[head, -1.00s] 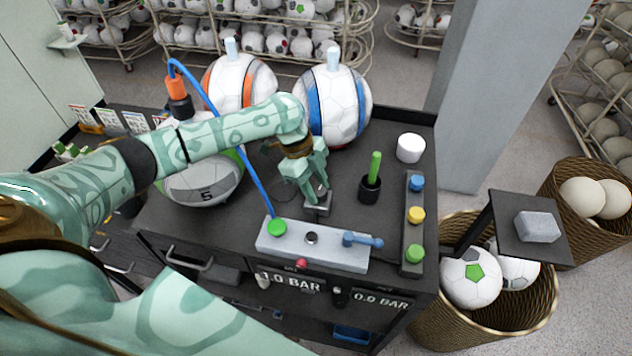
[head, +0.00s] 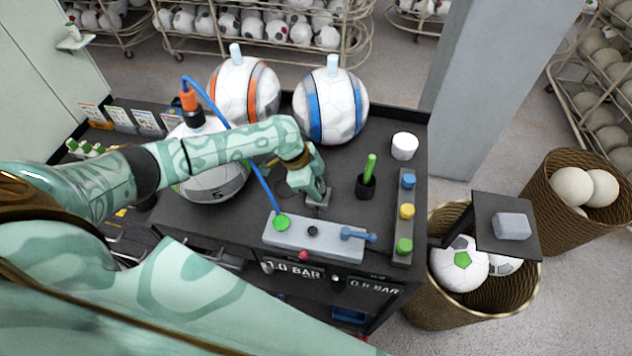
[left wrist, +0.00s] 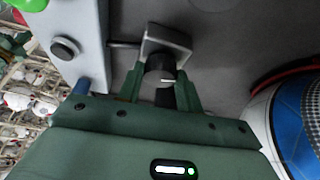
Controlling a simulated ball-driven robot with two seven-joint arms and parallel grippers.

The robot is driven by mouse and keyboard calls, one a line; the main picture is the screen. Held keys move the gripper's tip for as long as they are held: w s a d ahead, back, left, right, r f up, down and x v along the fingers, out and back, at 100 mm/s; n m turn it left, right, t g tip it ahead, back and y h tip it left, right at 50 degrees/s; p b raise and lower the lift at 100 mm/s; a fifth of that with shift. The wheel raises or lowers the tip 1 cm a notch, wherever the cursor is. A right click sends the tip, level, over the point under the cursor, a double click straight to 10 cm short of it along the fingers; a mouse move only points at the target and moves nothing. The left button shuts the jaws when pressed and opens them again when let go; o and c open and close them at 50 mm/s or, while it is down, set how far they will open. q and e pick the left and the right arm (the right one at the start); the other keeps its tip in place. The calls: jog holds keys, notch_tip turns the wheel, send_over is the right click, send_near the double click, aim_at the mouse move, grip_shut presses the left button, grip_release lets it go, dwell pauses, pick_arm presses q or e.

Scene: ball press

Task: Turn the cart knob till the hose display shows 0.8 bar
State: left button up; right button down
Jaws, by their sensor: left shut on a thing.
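The cart knob (left wrist: 160,70) is a dark round knob with a white mark on a grey metal bracket (left wrist: 168,40), behind the grey valve block. My left gripper (head: 316,196) points down at it, and in the left wrist view my left gripper (left wrist: 162,78) is shut with one finger on each side of the knob. On the cart front, the left display (head: 293,270) reads 1.0 BAR. The right display (head: 374,286) shows a BAR value starting with 0; its last digit is unclear. My right gripper is out of view.
The grey valve block (head: 290,237) carries a blue lever (head: 357,235) and a green fitting (head: 281,222) with a blue hose (head: 262,180). A black cup (head: 366,187) with a green stick and a button strip (head: 404,225) stand to the right. Balls (head: 331,103) sit behind.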

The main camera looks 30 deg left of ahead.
pick_arm(q)
jog(key=o, duration=1)
jog(key=v, duration=1.6)
jog(key=shift+a+r+p, duration=0.1)
jog(key=shift+r+p, duration=0.05)
jog(key=shift+p, duration=0.25)
